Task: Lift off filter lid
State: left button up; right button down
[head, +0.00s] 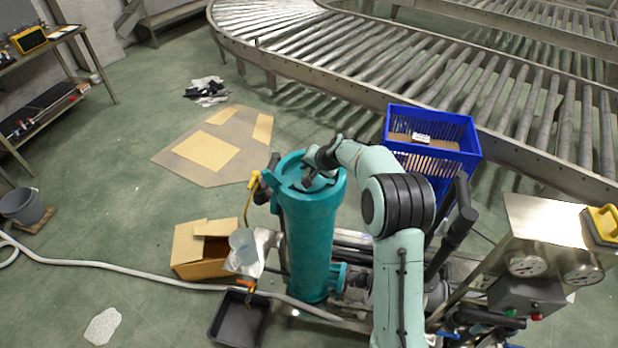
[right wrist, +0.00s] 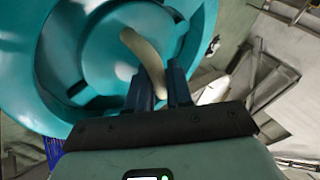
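The teal filter housing (head: 311,245) stands upright in the middle of the head view. Its round teal lid (head: 291,178) sits on top, partly covered by my right gripper. In the right wrist view the lid (right wrist: 90,50) fills the upper left, with a pale curved handle (right wrist: 143,58) on it. My right gripper (right wrist: 160,80) has its two dark fingers on either side of the handle, which fills the gap between them. The gripper also shows above the lid in the head view (head: 316,174). My left gripper is not in view.
A blue crate (head: 432,140) stands behind right, beside the roller conveyor (head: 420,60). A gauge panel (head: 540,260) is at right. A cardboard box (head: 203,250) and black tray (head: 238,320) lie left of the housing. A hose (head: 130,268) crosses the floor.

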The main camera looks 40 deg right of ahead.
jog(key=shift+r, duration=0.15)
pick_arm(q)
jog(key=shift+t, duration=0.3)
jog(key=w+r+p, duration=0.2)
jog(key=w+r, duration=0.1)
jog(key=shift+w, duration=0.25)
pick_arm(e)
notch_tip(320, 180, up, 20)
